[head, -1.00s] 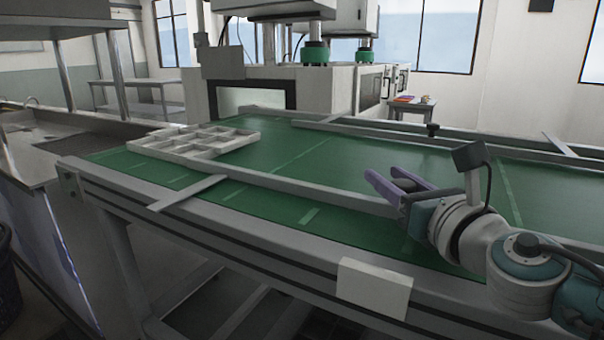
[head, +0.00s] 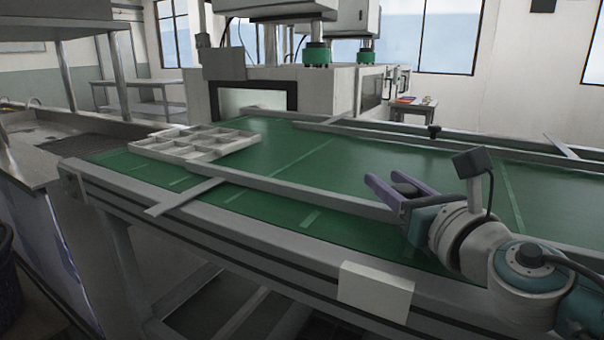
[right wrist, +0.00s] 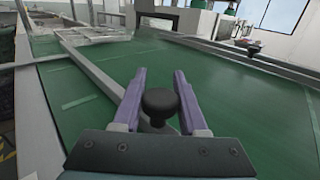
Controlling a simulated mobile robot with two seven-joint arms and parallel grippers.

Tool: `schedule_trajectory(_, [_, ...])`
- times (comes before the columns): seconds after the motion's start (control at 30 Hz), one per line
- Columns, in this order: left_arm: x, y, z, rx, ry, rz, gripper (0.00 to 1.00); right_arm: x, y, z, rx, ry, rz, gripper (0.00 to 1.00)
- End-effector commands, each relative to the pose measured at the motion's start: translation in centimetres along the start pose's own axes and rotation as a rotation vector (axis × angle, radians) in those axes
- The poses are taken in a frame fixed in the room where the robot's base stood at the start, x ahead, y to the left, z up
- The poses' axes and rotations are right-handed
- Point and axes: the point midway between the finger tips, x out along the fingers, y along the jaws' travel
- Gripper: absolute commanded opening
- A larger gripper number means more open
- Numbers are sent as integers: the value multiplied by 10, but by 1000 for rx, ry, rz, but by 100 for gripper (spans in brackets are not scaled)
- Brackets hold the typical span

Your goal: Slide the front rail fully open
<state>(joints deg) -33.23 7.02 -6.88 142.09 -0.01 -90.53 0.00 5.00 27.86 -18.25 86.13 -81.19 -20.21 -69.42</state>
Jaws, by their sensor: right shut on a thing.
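The front rail (head: 300,197) is a long grey bar over the green belt, along its near side. A flat grey cross arm (head: 185,197) joins it at the left and reaches over the near conveyor frame. My right gripper (head: 382,176), with purple fingers, is at the rail's right part. In the right wrist view its fingers (right wrist: 159,75) stand on both sides of a black knob (right wrist: 160,103) on the rail (right wrist: 95,72), and it is shut on that knob. The rail's right end is hidden by my arm. My left gripper is not in view.
A grey compartment tray (head: 195,143) lies on the green belt (head: 300,150) at the left, behind the rail. A far rail (head: 450,147) with its own black knob (head: 434,131) runs along the back. A pale box (head: 376,291) is on the near frame.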

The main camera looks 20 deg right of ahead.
Motion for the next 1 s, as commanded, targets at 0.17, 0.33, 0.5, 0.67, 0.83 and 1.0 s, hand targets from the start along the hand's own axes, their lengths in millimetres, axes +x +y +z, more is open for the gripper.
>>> schedule_trajectory(0.17, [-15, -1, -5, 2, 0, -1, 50, -28, 31, 4, 4, 0, 9, 0])
schedule_trajectory(0.33, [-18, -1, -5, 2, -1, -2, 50, -44, 46, 3, 2, -1, 7, 0])
schedule_trajectory(0.5, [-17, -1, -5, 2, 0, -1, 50, -46, 48, 3, 1, -4, 7, 0])
schedule_trajectory(0.67, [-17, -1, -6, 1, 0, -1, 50, -45, 48, 3, 1, -5, 9, 44])
schedule_trajectory(0.83, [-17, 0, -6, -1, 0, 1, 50, -45, 48, 3, 1, -3, 8, 63])
schedule_trajectory(1.0, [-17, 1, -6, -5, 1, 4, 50, -45, 47, 2, 1, -2, 6, 70])
